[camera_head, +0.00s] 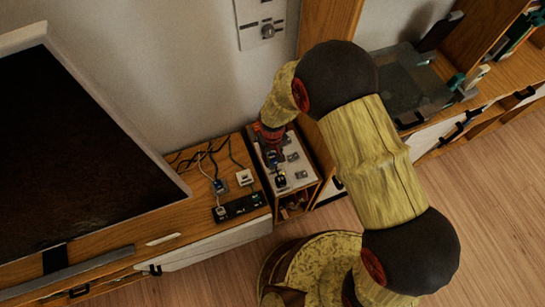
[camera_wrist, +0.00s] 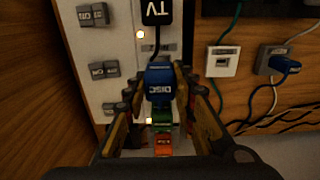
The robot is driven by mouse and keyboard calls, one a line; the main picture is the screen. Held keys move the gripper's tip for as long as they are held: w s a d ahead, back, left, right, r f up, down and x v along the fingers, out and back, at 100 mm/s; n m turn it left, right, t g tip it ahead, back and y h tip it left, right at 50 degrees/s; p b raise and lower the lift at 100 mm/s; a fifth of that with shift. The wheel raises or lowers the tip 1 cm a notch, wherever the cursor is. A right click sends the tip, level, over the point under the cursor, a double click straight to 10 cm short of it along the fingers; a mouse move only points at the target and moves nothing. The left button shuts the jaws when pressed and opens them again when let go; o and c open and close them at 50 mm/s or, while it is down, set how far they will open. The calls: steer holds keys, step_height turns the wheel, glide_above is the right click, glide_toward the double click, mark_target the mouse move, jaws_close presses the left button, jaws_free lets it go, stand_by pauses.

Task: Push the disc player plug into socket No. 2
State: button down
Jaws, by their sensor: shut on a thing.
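The blue disc player plug (camera_wrist: 158,88), marked DISC, is between the fingers of my gripper (camera_wrist: 160,80) in the wrist view. The gripper is shut on it. The plug is over the pale socket panel (camera_wrist: 108,48), and its body hides what is under it. I cannot tell whether it touches the panel. In the head view my gripper (camera_head: 271,142) is at the far part of the panel (camera_head: 294,183). Socket numbers are not readable.
A black TV plug (camera_wrist: 157,12) stands close by on the panel. Green (camera_wrist: 162,120) and orange (camera_wrist: 162,146) plugs show between the fingers. Grey labelled blocks (camera_wrist: 103,69) line one side. A dark wood wall (camera_wrist: 40,85) and loose cables flank the panel. A large screen (camera_head: 80,150) stands left.

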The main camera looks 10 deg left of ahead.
mark_target(272, 161)
steer(key=shift+f+b, duration=0.9)
steer(key=shift+f, duration=0.7)
steer(key=c, duration=1.4)
jaws_free()
steer(key=shift+r, duration=0.1)
step_height(272, 161, up, 12)
steer(key=shift+f, duration=0.1)
steer(key=s+d+r+m+t, duration=0.2)
steer(key=s+d+r, duration=0.2)
steer(key=d+r, duration=0.5)
steer(key=s+d+r+m+t, duration=0.1)
steer(key=s+d+r+m, duration=0.1)
steer(key=s+d+r, duration=0.3)
steer(key=s+d+r+m+t, duration=0.2)
steer(key=s+d+r, duration=0.3)
steer(key=d+r, duration=0.8)
steer(key=shift+s+r+t, duration=0.1)
steer(key=shift+r+t, duration=0.05)
steer(key=shift+r, duration=1.45)
steer(key=shift+s+r+t, duration=0.1)
steer(key=shift+r+t, duration=0.05)
steer(key=shift+r, duration=1.4)
